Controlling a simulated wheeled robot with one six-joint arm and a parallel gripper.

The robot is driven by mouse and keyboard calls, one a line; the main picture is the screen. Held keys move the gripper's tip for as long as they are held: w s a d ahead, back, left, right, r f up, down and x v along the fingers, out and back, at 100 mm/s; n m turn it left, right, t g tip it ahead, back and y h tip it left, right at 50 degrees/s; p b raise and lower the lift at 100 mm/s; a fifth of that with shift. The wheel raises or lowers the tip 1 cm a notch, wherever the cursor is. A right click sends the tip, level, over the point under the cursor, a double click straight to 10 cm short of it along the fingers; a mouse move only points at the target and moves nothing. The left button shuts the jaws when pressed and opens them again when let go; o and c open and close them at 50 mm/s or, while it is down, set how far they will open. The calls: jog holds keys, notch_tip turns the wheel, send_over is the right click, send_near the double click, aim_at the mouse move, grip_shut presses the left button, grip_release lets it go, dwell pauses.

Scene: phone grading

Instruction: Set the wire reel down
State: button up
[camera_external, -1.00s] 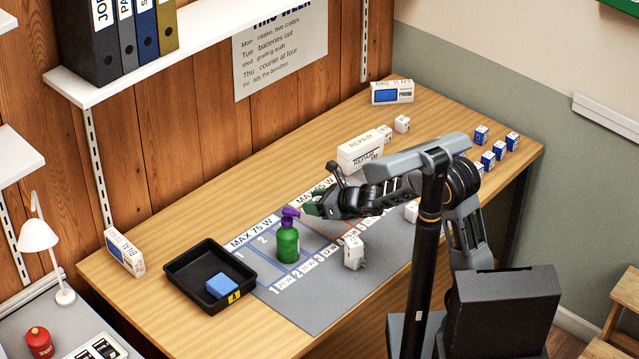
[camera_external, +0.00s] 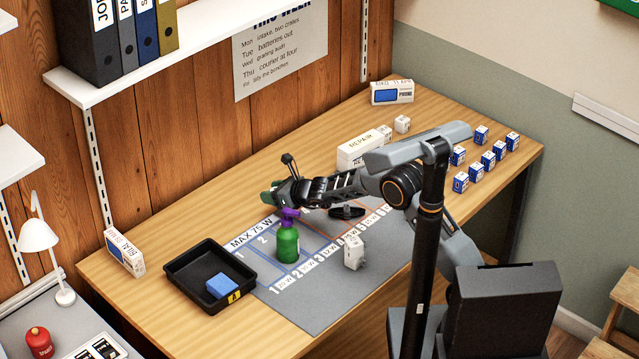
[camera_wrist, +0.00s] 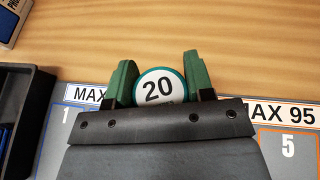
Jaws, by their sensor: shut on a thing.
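The wire reel (camera_wrist: 158,87) shows in the wrist view as a round white face marked 20 with a teal rim. My gripper (camera_wrist: 160,82) is shut on it, one green finger on each side. In the external view my gripper (camera_external: 270,196) is over the far edge of the grey mat, behind the green bottle; the reel cannot be made out clearly there. In the wrist view the reel lies against bare wood, just past the MAX labels. Whether it touches the desk I cannot tell.
A green bottle with a purple top (camera_external: 288,243) stands on the grey mat (camera_external: 310,312). A white block (camera_external: 354,252) and a black object (camera_external: 346,212) are also there. A black tray (camera_external: 186,287) with a blue block is at left. Bare wood (camera_external: 205,222) lies behind the mat.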

aim_at(270, 213)
jog(key=shift+w+a+f, duration=0.3)
jog(key=shift+w+f, duration=0.05)
jog(key=shift+f, duration=0.25)
jog(key=shift+w+a+f, duration=0.3)
jog(key=shift+w+f, duration=0.05)
jog(key=shift+f, duration=0.2)
jog(key=shift+w+f, duration=0.1)
jog(key=shift+f, duration=1.5)
jog(key=shift+f, duration=0.15)
jog(key=o, duration=0.9)
jog(key=shift+r, duration=0.25)
jog(key=b+v, duration=0.1)
jog(key=v, duration=1.1)
jog(key=shift+f, duration=0.15)
